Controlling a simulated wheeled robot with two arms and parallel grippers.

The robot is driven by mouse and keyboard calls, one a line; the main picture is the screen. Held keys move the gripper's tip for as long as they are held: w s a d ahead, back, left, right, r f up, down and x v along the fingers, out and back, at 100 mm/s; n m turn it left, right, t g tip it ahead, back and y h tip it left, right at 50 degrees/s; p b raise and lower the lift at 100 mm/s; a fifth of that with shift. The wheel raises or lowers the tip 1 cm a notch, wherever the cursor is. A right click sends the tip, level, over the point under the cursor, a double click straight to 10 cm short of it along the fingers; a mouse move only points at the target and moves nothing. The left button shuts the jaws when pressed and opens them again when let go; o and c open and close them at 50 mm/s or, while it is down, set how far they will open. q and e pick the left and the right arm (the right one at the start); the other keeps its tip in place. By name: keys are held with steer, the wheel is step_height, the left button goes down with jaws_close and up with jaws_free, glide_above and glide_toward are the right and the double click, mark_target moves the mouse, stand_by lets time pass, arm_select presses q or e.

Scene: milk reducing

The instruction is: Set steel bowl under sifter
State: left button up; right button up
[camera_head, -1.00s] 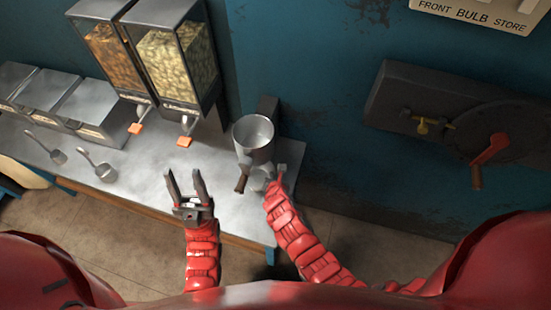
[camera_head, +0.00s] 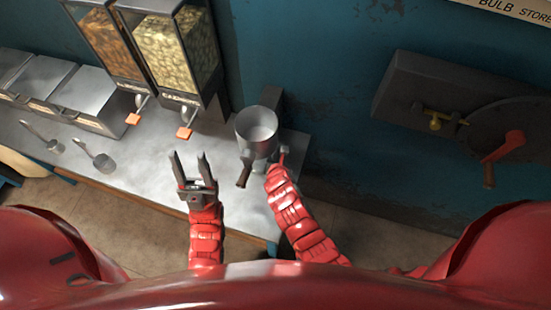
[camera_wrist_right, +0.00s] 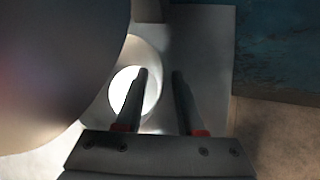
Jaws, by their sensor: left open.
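The sifter is a grey metal cylinder (camera_head: 257,125) with a dark handle, mounted above the right end of the counter. In the right wrist view a large blurred grey shape fills the upper left. A shiny round bowl (camera_wrist_right: 121,88) with a bright inside stands below it, partly covered by a finger. My right gripper (camera_wrist_right: 159,74) has its fingers apart, one over the bowl and one to its right; I cannot tell if they touch it. In the head view its fingers are mostly hidden beside the sifter. My left gripper (camera_head: 189,157) is open and empty above the counter.
Two clear-fronted dispensers (camera_head: 178,50) with orange levers stand at the back. Lidded metal bins (camera_head: 95,100) and two scoops (camera_head: 98,160) are at the left. A wall mechanism with a red crank (camera_head: 505,147) is at the right. The counter (camera_head: 140,150) in the middle is bare.

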steer(key=shift+s+r, duration=0.15)
steer(key=shift+r, duration=0.05)
steer(key=shift+s+r, duration=0.15)
steer(key=shift+s, duration=0.05)
steer(key=b+v, duration=0.2)
steer(key=v, duration=0.9)
steer(key=shift+r+b, duration=0.25)
steer(key=shift+b, duration=0.15)
steer(key=shift+s, duration=0.15)
